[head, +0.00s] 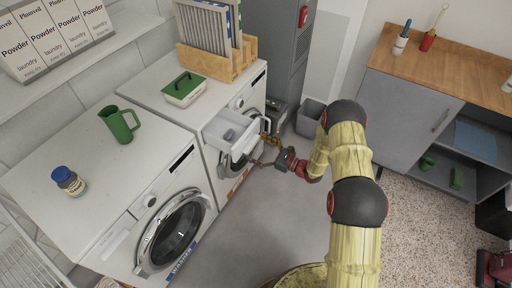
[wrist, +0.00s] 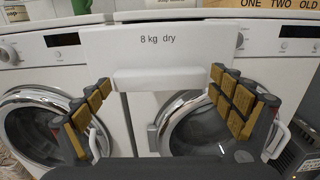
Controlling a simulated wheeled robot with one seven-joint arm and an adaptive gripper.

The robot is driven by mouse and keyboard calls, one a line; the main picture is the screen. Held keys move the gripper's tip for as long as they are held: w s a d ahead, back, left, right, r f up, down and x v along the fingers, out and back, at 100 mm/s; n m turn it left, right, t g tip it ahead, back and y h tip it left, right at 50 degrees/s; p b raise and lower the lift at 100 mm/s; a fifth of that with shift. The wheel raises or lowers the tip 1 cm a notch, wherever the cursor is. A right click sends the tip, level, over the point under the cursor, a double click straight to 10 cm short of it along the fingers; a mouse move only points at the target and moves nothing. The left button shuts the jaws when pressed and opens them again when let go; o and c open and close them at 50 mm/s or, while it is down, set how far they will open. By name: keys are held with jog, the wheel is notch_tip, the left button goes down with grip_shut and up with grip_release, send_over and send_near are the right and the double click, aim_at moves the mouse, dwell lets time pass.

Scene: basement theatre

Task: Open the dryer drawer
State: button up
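The dryer drawer (head: 231,130) is a white box at the top left of the dryer's (head: 238,95) front. It is pulled out, and its open inside shows in the head view. In the wrist view its front panel (wrist: 158,42), marked "8 kg dry", faces me, with a white handle (wrist: 160,78) along its lower part. My gripper (head: 262,150) is just in front of the drawer. In the wrist view my gripper (wrist: 160,81) is open, with one padded finger on each side of the handle. Nothing is visibly held between the fingers.
The washer (head: 150,215) stands left of the dryer. A grey bin (head: 309,118) stands behind. The floor (head: 270,220) in front is clear.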

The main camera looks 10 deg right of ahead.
jog(key=shift+o, duration=0.3)
jog(key=shift+d, duration=0.1)
jog(key=v, duration=1.2)
